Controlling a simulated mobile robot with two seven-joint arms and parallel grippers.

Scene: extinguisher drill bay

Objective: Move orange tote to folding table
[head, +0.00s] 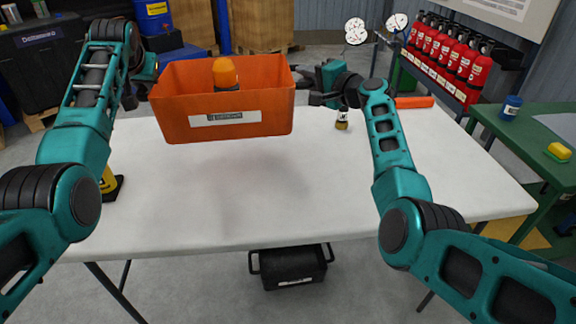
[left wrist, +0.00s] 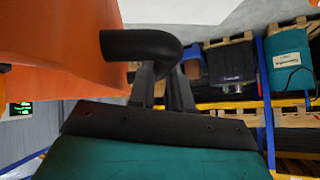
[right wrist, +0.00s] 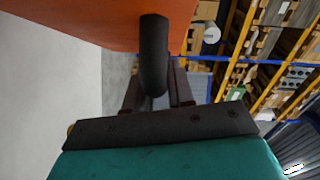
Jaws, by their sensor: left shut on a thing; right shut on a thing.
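The orange tote (head: 225,103) is held level above the white folding table (head: 270,200), toward its far side, with a soft shadow on the top below it. An orange beacon-like thing (head: 225,73) with a dark base is inside the tote. My left gripper (head: 147,90) is at the tote's left end, shut on a black handle (left wrist: 142,45); the tote wall (left wrist: 60,50) fills the left of that view. My right gripper (head: 312,86) is shut on the other black handle (right wrist: 153,55) at the right end. The fingertips are partly hidden by the handles.
A black crate (head: 290,268) is underneath. The table's middle and front are clear.

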